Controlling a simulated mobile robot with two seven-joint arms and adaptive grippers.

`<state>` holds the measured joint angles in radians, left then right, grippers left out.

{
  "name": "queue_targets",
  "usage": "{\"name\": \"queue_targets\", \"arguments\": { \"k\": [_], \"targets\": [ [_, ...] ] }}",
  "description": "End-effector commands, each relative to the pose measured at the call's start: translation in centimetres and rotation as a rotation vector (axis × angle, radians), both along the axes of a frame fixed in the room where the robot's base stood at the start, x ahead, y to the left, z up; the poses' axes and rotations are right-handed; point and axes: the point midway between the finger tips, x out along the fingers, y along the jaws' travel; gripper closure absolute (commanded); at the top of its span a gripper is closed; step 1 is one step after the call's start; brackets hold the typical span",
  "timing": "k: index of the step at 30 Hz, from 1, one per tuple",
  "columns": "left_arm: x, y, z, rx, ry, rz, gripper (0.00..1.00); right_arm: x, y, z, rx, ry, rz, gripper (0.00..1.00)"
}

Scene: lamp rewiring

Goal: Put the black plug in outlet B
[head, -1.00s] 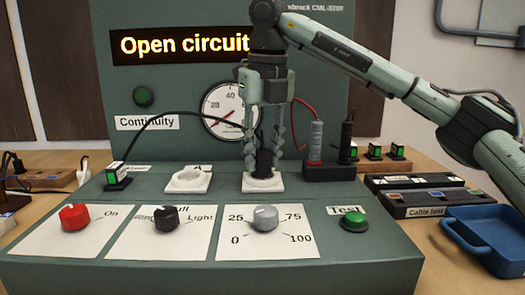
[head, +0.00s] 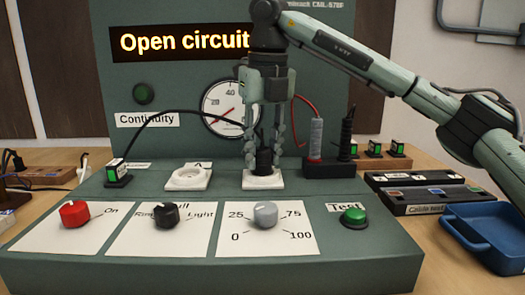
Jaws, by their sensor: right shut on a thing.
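The black plug (head: 264,161) stands upright at the right-hand white outlet (head: 262,183), the one behind the grey dial. Its label is hidden, and I cannot tell how deep the plug sits. My right gripper (head: 264,147) comes down from above and is shut on the plug. A black cord (head: 180,113) arcs from the plug to a small block with a green top (head: 117,172) at the left. The left-hand white outlet (head: 188,178), marked A, is empty. My left gripper is not in view.
The panel reads "Open circuit" (head: 184,43). Red (head: 75,213), black (head: 165,215) and grey (head: 265,214) knobs and a green Test button (head: 353,217) line the front. A black holder (head: 330,170) with red and black probes stands close right of the plug. A blue tray (head: 490,235) lies at right.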

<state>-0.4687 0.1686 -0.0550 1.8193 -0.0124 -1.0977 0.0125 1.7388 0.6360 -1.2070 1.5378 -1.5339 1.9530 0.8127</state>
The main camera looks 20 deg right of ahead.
Motion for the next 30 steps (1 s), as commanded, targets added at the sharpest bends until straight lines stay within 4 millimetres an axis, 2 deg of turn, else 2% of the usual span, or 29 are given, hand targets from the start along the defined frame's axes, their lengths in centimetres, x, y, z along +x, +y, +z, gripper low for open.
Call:
{"name": "queue_targets", "arguments": {
  "k": [30],
  "targets": [
    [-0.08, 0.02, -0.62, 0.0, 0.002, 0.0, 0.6, 0.01, 0.0, -0.89, 0.0, 0.0, 0.0, 0.99]
  ]
}}
